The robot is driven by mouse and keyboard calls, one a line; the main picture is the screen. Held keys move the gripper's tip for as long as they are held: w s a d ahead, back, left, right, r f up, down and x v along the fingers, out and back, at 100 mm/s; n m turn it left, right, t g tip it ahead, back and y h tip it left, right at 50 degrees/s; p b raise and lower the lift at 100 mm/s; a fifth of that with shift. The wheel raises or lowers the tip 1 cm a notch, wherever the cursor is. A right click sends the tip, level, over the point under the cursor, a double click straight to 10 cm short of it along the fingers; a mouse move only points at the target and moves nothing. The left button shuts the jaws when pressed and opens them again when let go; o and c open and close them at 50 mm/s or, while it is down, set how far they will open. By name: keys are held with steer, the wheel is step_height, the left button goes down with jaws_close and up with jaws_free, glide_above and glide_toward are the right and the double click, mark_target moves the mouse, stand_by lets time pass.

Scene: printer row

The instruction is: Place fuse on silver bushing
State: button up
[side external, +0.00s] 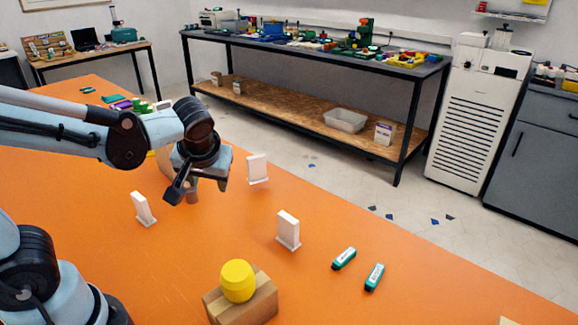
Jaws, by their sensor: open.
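My gripper (195,186) hangs low over the orange table, left of centre, pointing down with its jaws open. A small brownish piece shows at or just below the fingers; I cannot tell whether it is a loose object or where it rests. I cannot pick out the fuse or the silver bushing with certainty. Two small teal pieces with white labels, one (344,258) and another (374,277), lie on the table at right, apart from my gripper. My arm hides part of the table behind it.
White upright stands are near my gripper: one left (143,209), one behind right (257,169), one front right (288,230). A yellow rounded object (238,281) sits on a wooden block (258,303) in front. Small coloured items (120,103) lie farther back. The right table area is mostly clear.

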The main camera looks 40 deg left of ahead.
steer(key=shift+s+d+r+m+t+h, duration=0.3)
steer(key=shift+d+m+t+h, duration=0.45)
steer(key=shift+m, duration=0.4)
steer(key=shift+s+d+r+m+t+h, duration=0.2)
steer(key=shift+s+d+m+t+h, duration=0.3)
steer(key=shift+d+m+h, duration=0.6)
steer(key=shift+s+d+r+m+t+h, duration=0.3)
steer(key=shift+d+m+t+h, duration=0.4)
steer(key=shift+m, duration=0.55)
